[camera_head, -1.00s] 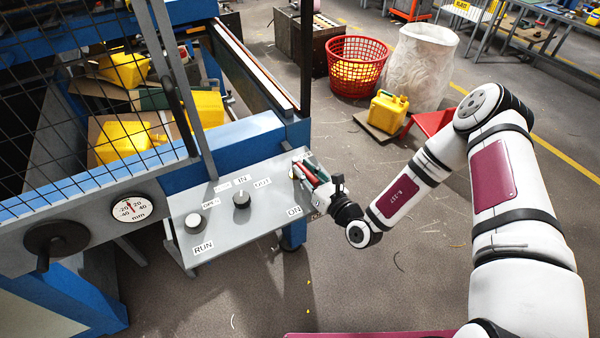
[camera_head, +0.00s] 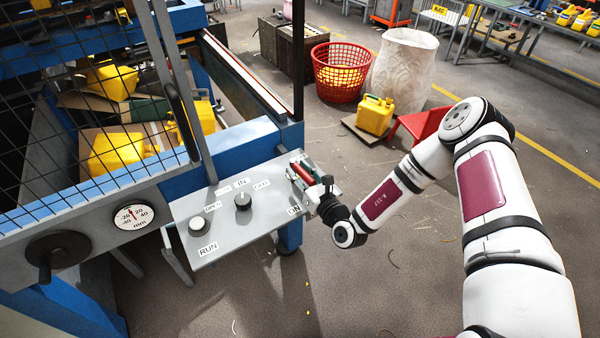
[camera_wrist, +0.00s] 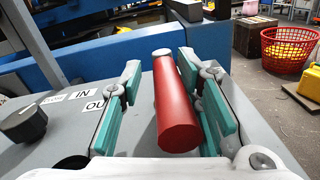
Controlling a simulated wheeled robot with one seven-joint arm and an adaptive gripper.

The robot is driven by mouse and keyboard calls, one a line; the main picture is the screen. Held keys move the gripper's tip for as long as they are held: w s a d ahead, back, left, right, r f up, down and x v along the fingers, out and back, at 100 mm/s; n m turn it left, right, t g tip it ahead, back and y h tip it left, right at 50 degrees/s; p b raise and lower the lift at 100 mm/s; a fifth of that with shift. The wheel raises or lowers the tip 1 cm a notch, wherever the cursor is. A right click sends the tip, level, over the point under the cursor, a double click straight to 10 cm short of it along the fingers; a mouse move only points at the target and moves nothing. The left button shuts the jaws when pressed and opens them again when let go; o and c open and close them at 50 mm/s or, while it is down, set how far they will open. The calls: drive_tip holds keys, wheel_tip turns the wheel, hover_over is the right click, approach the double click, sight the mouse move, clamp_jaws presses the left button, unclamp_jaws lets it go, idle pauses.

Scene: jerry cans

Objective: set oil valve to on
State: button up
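The oil valve's likely handle is a red cylinder (camera_wrist: 176,110) on the grey control panel (camera_head: 225,225); it also shows in the head view (camera_head: 303,173) at the panel's right end, partly hidden by my gripper. An "ON" label (camera_head: 294,210) is just in front of it. My gripper (camera_wrist: 160,85) is open, with its teal-padded fingers on either side of the red cylinder. The cylinder lies close to the right finger, and a clear gap shows on the left. Whether it touches the right pad I cannot tell. The gripper (camera_head: 305,176) is small in the head view.
A black knob (camera_head: 243,200) by the "IN" and "OUT" labels and a white-topped knob (camera_head: 199,225) are on the panel. A blue machine frame (camera_head: 230,148) stands behind. A red basket (camera_head: 337,75) and yellow jerry can (camera_head: 375,115) are on the floor behind.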

drive_tip(key=shift+d, duration=0.25)
drive_tip(key=shift+s+d, duration=0.1)
drive_tip(key=shift+s, duration=0.1)
drive_tip(key=v, duration=1.1)
drive_tip(key=shift+s, duration=0.2)
drive_tip(key=shift+d, duration=0.1)
